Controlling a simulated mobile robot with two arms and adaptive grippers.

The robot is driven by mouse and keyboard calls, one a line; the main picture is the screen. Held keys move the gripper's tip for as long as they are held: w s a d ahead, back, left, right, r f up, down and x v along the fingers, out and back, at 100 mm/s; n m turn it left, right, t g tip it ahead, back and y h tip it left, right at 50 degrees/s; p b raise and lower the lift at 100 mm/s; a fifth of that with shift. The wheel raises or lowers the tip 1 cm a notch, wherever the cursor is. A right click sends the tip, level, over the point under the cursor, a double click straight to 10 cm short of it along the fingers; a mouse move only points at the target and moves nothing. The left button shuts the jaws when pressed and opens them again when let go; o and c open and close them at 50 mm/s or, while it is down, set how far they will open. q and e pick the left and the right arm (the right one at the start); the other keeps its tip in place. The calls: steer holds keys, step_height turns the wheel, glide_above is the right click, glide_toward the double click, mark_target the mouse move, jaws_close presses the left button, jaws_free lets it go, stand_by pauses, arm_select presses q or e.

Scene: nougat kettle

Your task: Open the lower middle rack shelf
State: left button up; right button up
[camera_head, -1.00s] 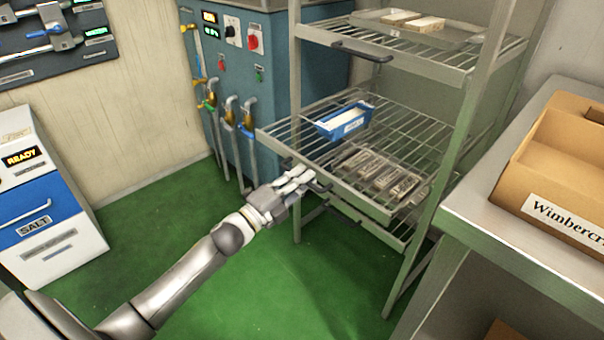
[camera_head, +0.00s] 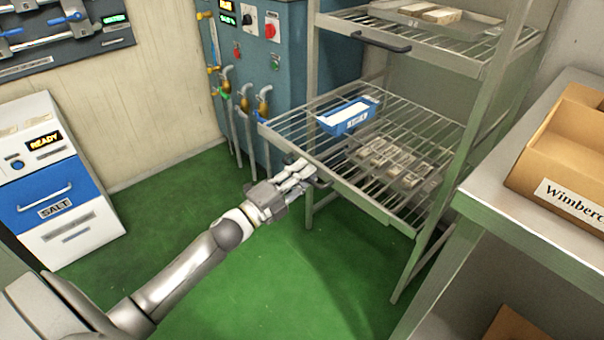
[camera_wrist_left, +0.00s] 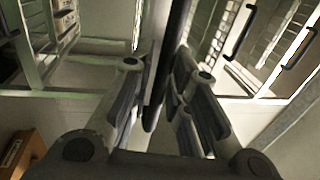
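The lower middle rack shelf (camera_head: 375,203) is a wire shelf that sticks out past the front posts of the metal rack. Its dark handle (camera_head: 323,183) is on the front edge, mostly hidden by my left gripper (camera_head: 304,174). In the left wrist view my left gripper (camera_wrist_left: 160,95) has its fingers on both sides of the dark handle bar (camera_wrist_left: 168,50) and appears closed on it. My right gripper is not in view.
A blue box (camera_head: 347,117) and several grey bars (camera_head: 392,160) lie on the shelf. An upper shelf (camera_head: 440,55) with its own handle is above. A counter (camera_head: 480,205) with a cardboard box (camera_head: 560,160) stands at right. Green floor (camera_head: 280,275) is clear in front.

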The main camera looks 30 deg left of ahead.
arm_select(q)
steer(key=shift+o, duration=0.9)
steer(key=v, duration=1.2)
